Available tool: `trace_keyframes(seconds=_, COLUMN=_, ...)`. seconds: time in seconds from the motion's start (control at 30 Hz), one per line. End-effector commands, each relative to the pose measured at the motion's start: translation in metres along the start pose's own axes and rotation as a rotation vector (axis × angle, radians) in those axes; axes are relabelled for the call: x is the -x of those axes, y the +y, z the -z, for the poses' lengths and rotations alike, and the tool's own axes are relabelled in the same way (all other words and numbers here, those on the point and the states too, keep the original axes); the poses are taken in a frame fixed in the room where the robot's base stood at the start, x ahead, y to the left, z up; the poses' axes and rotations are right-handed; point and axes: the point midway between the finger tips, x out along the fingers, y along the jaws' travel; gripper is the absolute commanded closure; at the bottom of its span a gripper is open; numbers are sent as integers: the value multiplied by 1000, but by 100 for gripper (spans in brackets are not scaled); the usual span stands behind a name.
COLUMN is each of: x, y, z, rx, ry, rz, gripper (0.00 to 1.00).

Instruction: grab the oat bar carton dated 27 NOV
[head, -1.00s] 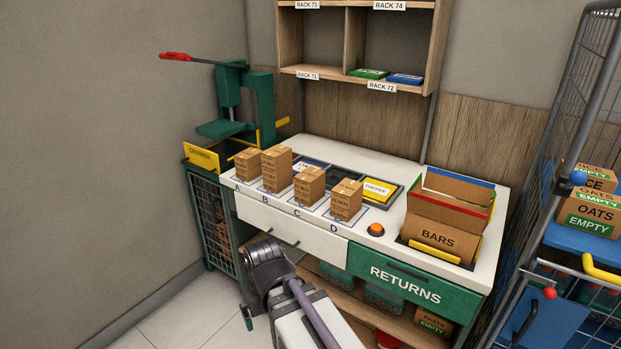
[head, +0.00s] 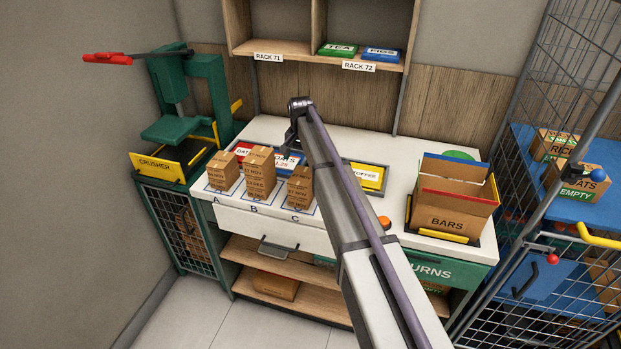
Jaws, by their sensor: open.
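Three brown cartons stand on the white counter in marked spaces: carton A (head: 222,172), the taller carton B (head: 260,172) and carton C (head: 300,187). Each has dark print with dates on its front. The print is too small to tell surely which one reads 27 NOV. Space D and its carton are hidden behind my arm. My gripper (head: 290,141) is above the back of the counter, behind and above cartons B and C. It is open, seen small and from behind, and touches no carton.
A green crusher (head: 172,125) with a red-tipped lever stands at the left. A BARS box (head: 447,221) and an orange button (head: 384,221) are at the right. Rack shelves (head: 310,50) hang behind. A wire cage cart (head: 560,270) stands far right.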

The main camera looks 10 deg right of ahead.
Motion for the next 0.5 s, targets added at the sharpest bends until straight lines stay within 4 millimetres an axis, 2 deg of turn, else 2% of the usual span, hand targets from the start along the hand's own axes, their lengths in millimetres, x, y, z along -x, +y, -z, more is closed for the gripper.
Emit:
trace_keyframes(seconds=0.23, x=-52, y=0, z=0, rx=3, ry=0, rz=0, gripper=0)
trace_keyframes(seconds=0.5, x=-62, y=1, z=-1, rx=4, ry=0, rz=0, gripper=0)
